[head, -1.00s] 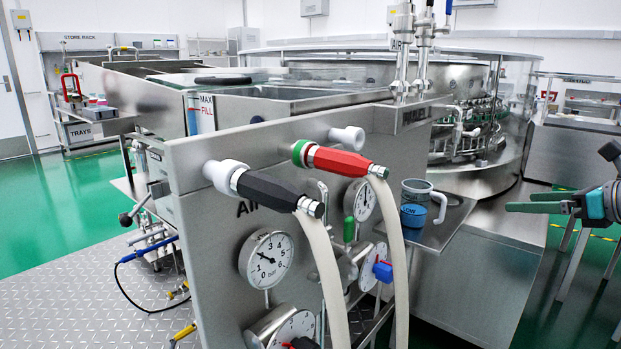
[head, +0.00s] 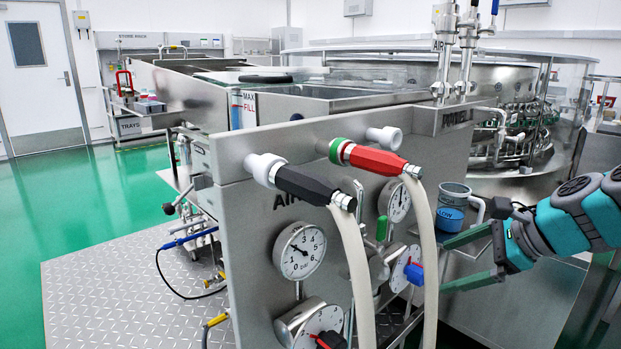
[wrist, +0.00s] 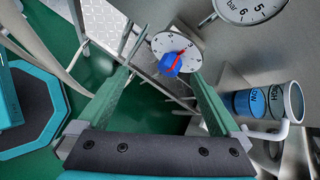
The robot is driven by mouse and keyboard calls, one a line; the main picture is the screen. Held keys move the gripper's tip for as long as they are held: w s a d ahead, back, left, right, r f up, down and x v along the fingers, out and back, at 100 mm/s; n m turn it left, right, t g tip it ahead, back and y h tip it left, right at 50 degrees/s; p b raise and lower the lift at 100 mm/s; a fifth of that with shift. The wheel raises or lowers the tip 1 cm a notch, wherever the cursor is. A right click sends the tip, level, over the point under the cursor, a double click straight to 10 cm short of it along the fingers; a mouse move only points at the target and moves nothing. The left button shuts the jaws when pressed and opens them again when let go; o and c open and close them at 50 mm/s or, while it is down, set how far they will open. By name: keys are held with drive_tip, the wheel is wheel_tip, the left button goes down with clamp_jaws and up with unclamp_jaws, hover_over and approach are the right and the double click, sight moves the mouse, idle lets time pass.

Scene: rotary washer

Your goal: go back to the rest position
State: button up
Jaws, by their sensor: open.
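My gripper (head: 456,262) is at the right of the head view, with its two green fingers spread apart and nothing between them. It is in front of the steel panel, beside the blue-banded cup. In the wrist view my gripper (wrist: 165,100) also shows open and empty. Beyond its fingertips is a round white dial with a blue and red knob (wrist: 172,62). The same blue knob (head: 414,274) shows in the head view, left of the fingers. The fingers look apart from the knob.
A cup with a blue LOW band (head: 450,218) stands close to my gripper. A pressure gauge (head: 300,250) is on the panel front. Green floor (head: 90,200) is open at the left.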

drive_tip(key=s+a+f+n+g, duration=0.3)
drive_tip(key=s+a+f+n, duration=0.3)
drive_tip(key=a, duration=0.4)
drive_tip(key=s+a+f+n+g+h, duration=0.1)
drive_tip(key=s+f+n+g+h, duration=0.1)
drive_tip(key=s+f+n, duration=0.3)
drive_tip(key=s+a+f+n+g+h, duration=0.1)
drive_tip(key=s+f+n+g+h, duration=0.2)
drive_tip(key=s, duration=1.1)
wheel_tip(320, 180, down, 4)
drive_tip(key=n+h, duration=0.1)
drive_tip(key=n, duration=0.5)
drive_tip(key=shift+s+a+r, duration=0.2)
drive_tip(key=shift+s+a, duration=0.05)
